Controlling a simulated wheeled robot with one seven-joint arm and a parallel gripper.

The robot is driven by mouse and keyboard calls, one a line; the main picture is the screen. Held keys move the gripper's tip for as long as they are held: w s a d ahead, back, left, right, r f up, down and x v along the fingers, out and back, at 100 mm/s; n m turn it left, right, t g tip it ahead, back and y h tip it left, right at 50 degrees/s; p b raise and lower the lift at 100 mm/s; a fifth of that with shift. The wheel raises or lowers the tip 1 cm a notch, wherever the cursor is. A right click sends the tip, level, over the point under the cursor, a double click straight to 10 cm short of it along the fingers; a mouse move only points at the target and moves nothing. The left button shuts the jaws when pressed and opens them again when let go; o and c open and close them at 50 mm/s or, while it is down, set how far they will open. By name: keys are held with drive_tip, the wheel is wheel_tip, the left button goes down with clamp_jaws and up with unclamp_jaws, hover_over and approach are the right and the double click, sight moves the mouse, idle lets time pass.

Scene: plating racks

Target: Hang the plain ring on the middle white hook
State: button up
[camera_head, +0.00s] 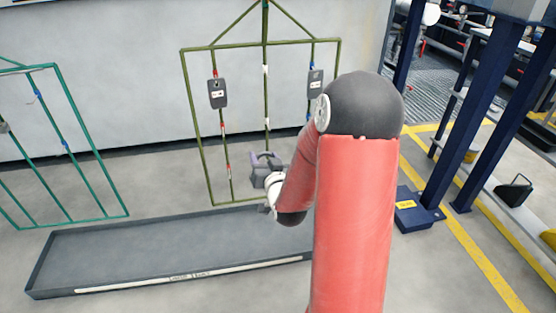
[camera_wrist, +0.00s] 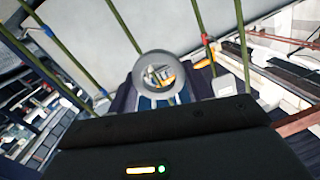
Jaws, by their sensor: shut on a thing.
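An olive rack (camera_head: 184,90) stands behind the grey tray, with several small coloured hooks on its bars. On its middle bar, two small white hooks show, an upper one (camera_head: 266,69) and a lower one (camera_head: 267,122). My gripper (camera_head: 264,160) is in front of the rack's lower middle, below the lower white hook. In the wrist view a plain grey ring (camera_wrist: 145,68) stands beyond the dark gripper body, with its hole facing the camera. My gripper is shut on the ring. The fingertips are mostly hidden, and the ring is hard to make out in the head view.
Dark tags hang on the left bar (camera_head: 217,94) and right bar (camera_head: 315,84). A long grey tray (camera_head: 130,258) lies on the floor before the rack. A green rack (camera_head: 88,138) stands at left. Dark blue posts (camera_head: 482,100) stand at right. My arm hides the rack's lower right.

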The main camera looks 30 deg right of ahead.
drive_tip(key=s+d+r+m, duration=0.1)
drive_tip(key=s+d+r+m+h+b, duration=0.1)
drive_tip(key=d+r, duration=0.1)
drive_tip(key=shift+s+d+r, duration=0.1)
drive_tip(key=shift+s+r, duration=0.05)
drive_tip(key=shift+s, duration=0.1)
drive_tip(key=shift+b, duration=0.5)
drive_tip(key=b+x, duration=0.3)
drive_tip(key=x, duration=0.6)
drive_tip(key=shift+d, duration=0.2)
drive_tip(key=shift+w+d+b, duration=0.1)
drive_tip(key=shift+w+b, duration=0.2)
drive_tip(key=shift+b, duration=0.25)
idle(0.5)
drive_tip(key=shift+w+d+f, duration=0.15)
drive_tip(key=shift+w+f, duration=0.1)
drive_tip(key=shift+w, duration=0.4)
drive_tip(key=shift+w+f+b, duration=0.1)
drive_tip(key=shift+w+b, duration=0.05)
drive_tip(key=shift+b, duration=0.3)
drive_tip(key=shift+w+d+f+b, duration=0.15)
drive_tip(key=shift+w+f+b, duration=0.1)
drive_tip(key=shift+w+b, duration=0.15)
